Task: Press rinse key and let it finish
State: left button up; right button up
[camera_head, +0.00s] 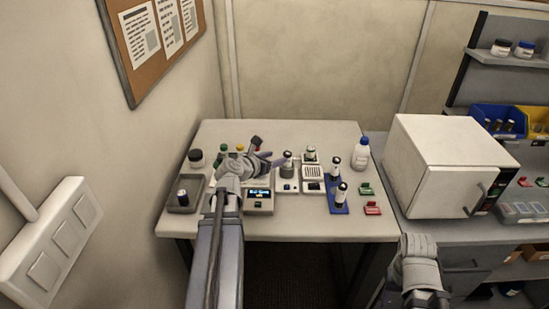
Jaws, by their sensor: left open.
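A device with a lit blue display (260,193) stands near the middle of the white table. Small keys show on its front, but their labels are too small to read, so I cannot tell which is the rinse key. My left gripper (262,160) is open above and behind this device, and its arm covers the device's left side. I cannot tell whether its fingers touch anything. Part of my right arm (420,268) shows at the bottom right, and its jaws cannot be made out.
A grey tray (185,203) with a dark vial stands left. Right of the display are small devices (313,178), a blue rack (335,196) with vials, a white bottle (360,155) and green and red pieces. A white oven (447,165) stands farther right. The table's front strip is clear.

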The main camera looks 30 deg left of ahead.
pick_arm(q)
grip_shut()
dwell(1.4)
